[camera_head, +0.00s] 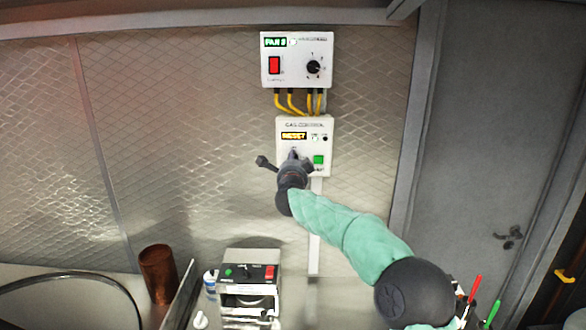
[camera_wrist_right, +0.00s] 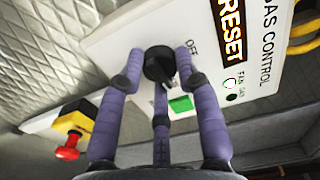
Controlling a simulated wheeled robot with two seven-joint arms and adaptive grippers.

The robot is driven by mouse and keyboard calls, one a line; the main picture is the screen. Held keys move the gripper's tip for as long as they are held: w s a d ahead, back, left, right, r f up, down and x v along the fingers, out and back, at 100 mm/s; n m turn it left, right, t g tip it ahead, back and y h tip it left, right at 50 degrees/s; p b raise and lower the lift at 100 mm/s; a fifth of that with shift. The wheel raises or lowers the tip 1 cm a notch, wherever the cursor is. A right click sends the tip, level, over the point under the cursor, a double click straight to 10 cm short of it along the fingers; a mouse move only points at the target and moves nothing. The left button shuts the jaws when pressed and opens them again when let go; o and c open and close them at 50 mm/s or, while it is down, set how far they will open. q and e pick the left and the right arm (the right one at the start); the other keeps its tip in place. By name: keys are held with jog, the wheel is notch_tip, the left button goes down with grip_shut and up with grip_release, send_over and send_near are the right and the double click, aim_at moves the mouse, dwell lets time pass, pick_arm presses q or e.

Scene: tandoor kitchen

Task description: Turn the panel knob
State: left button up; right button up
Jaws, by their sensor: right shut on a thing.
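The gas control panel (camera_head: 319,130) is a white box on the metal wall, with a lit RESET label and a green button (camera_head: 319,160). Its black knob shows in the right wrist view (camera_wrist_right: 159,64), with OFF printed beside it. My right gripper (camera_head: 293,163) reaches the panel's lower left, and its fingers (camera_wrist_right: 162,72) are around the knob, shut on it. In the head view the gripper hides most of the knob. The green button also shows in the wrist view (camera_wrist_right: 181,103), just beside the fingers. My left gripper is in neither view.
A fan panel (camera_head: 297,60) with a red switch and black dial is above, joined by yellow cables (camera_head: 292,102). Below are a small machine (camera_head: 250,276), a copper cylinder (camera_head: 158,273) and a white bottle (camera_head: 210,283). A red emergency button (camera_wrist_right: 68,147) shows in the wrist view. A grey door (camera_head: 478,130) is right.

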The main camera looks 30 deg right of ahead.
jog(key=shift+f+m+b, duration=0.15)
jog(key=shift+m+b, duration=0.15)
jog(key=shift+m, duration=0.3)
jog(key=o, duration=1.2)
jog(key=shift+c, duration=0.2)
jog(key=v, duration=1.2)
